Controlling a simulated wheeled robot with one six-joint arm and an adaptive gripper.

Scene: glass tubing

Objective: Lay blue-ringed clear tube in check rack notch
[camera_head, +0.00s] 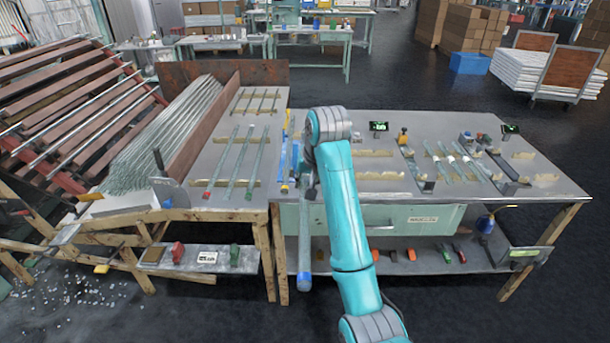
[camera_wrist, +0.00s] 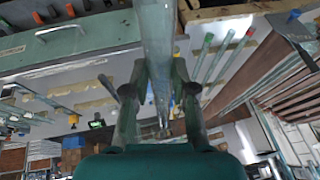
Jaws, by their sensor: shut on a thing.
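My gripper (camera_wrist: 158,85) is shut on a clear tube (camera_wrist: 157,35), which runs between its two fingers in the wrist view. In the head view the held tube (camera_head: 305,235) points toward the camera, past the front edge of the bench. Its near end has a blue band (camera_head: 304,281). My arm partly hides the gripper and the tube's far part in the head view. Pale notched supports (camera_head: 375,153) lie on the right bench (camera_head: 350,130); I cannot tell which one is the check rack.
Several tubes with coloured ends (camera_head: 230,160) lie on the left bench section, beside a sloped pile of tubes (camera_head: 170,130). More tubes (camera_head: 460,162) lie among fixtures at right. Small displays (camera_head: 379,127) stand at the back. A drawer (camera_head: 370,220) is below the bench top.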

